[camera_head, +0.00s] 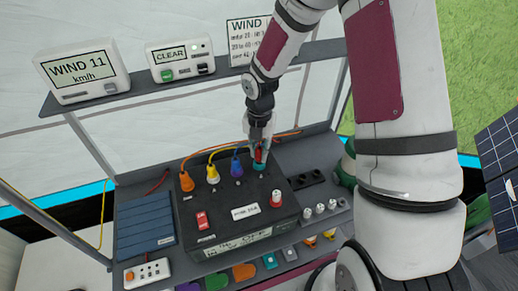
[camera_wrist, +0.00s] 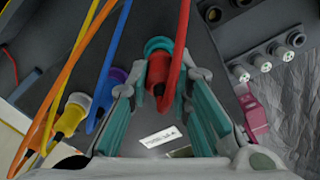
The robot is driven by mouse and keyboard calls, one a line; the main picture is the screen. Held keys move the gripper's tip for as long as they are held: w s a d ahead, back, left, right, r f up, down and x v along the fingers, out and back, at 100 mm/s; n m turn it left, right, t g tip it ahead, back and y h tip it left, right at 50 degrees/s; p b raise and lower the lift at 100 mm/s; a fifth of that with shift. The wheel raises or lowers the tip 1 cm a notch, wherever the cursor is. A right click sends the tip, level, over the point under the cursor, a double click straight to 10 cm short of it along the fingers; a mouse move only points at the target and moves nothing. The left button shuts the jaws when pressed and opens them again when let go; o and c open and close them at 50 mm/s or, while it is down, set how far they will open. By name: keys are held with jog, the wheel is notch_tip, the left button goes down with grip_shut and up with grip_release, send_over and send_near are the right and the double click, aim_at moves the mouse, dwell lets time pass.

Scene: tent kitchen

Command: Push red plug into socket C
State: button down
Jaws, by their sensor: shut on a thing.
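The red plug (camera_wrist: 156,74) is between the teal fingers of my gripper (camera_wrist: 163,82) in the wrist view, with its red cable running up past it. My gripper is shut on it. A teal socket ring (camera_wrist: 158,44) lies just beyond the plug's end; I cannot tell how deep the plug sits in it. In the head view my gripper (camera_head: 260,150) is over the back right of the black power box (camera_head: 240,190), above the teal ring (camera_head: 259,167), with the red plug (camera_head: 258,156) partly hidden.
Orange (camera_head: 187,182), yellow (camera_head: 213,174) and blue (camera_head: 236,167) plugs stand in a row left of my gripper, their cables close by. A red-and-white knob (camera_head: 276,199) and red switch (camera_head: 202,220) are on the box. Several metallic connectors (camera_head: 319,209) stand to the right.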

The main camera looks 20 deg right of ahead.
jog(key=shift+f, duration=0.85)
jog(key=c, duration=1.4)
grip_release()
jog(key=shift+o, duration=0.2)
jog(key=shift+r, duration=0.1)
notch_tip(320, 180, up, 12)
